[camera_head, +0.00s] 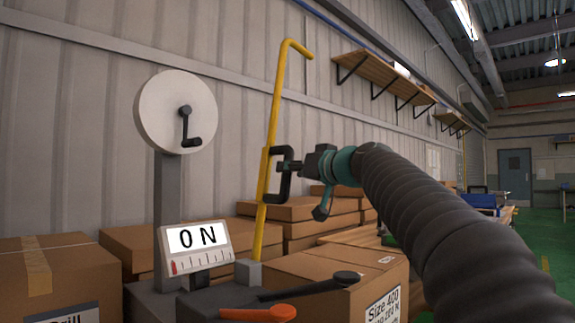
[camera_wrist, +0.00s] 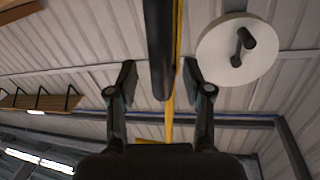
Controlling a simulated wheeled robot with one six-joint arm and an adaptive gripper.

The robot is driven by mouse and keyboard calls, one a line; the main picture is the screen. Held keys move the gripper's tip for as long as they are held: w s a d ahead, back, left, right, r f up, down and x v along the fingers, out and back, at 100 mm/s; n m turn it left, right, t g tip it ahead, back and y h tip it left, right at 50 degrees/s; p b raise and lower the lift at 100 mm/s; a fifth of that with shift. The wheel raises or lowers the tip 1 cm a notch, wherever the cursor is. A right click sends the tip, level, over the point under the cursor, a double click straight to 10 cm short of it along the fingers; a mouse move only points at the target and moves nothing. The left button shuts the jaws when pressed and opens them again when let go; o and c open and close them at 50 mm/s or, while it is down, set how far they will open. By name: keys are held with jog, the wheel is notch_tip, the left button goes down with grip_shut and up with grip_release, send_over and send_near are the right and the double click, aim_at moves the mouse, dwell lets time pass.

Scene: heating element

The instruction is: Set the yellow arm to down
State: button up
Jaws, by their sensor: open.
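The yellow arm (camera_head: 281,100) is a tall thin pole with a bent top. It stands nearly upright, leaning slightly right, on a grey block at its base. A black C-shaped handle (camera_head: 287,187) is fixed partway up it. My gripper (camera_head: 288,166) is at the handle, coming from the right. In the wrist view the gripper (camera_wrist: 159,75) is open, with one finger on each side of the black handle bar (camera_wrist: 160,45). The yellow arm (camera_wrist: 170,118) shows behind the bar.
A white disc (camera_head: 160,107) with a black crank stands on a grey post at left. An orange lever (camera_head: 262,313) and a black lever (camera_head: 315,286) lie low in front. Cardboard boxes (camera_head: 330,265) crowd around the base.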

jog(key=shift+x, duration=1.3)
jog(key=shift+c, duration=0.3)
grip_shut()
